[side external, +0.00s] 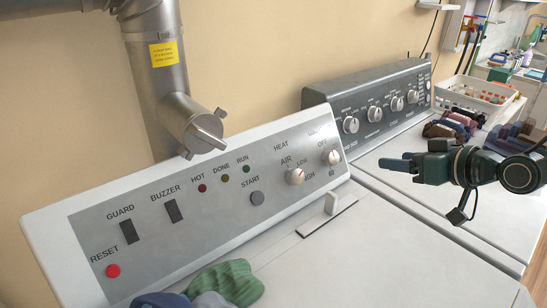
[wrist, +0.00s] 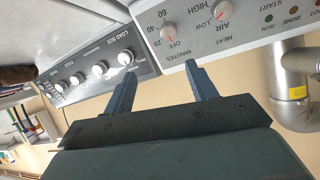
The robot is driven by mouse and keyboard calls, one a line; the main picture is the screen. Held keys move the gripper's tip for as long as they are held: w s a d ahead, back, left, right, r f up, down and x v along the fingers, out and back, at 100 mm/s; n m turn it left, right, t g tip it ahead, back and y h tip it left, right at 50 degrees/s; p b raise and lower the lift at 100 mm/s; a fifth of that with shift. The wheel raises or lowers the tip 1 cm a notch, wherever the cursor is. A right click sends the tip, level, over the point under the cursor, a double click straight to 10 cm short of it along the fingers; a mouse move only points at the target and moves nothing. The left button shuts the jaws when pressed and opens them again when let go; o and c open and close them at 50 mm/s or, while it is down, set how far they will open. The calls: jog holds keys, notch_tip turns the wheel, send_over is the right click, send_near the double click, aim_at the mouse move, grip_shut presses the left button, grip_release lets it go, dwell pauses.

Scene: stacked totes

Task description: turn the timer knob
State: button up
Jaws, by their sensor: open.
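The timer knob (side external: 332,157) is a pale round knob with a red mark at the right end of the white-framed grey control panel (side external: 75,240). In the wrist view, where the lettering is upside down, the knob (wrist: 168,31) sits among OFF, 20, 40 and 60, above the word MINUTES. My gripper (side external: 395,161) is to the right of the knob in the side view, apart from it. In the wrist view its two blue-grey fingers (wrist: 161,72) are spread with nothing between them, and the knob lies beyond the fingertips.
The heat knob (side external: 295,177) is left of the timer knob. A second machine with a dark knobbed panel (side external: 345,103) adjoins. A metal duct (side external: 180,80) and folded cloths (side external: 222,281) are left.

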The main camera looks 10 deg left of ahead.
aim_at(334, 158)
jog(key=shift+y, duration=0.4)
jog(key=a+f, duration=0.1)
jog(key=w+a+f, duration=0.1)
jog(key=a, duration=0.1)
jog(key=shift+w+f, duration=0.1)
jog(key=shift+f, duration=0.1)
jog(key=shift+a, duration=0.1)
jog(key=shift+x, duration=6.8)
jog(key=shift+w, duration=0.1)
jog(key=c, duration=1)
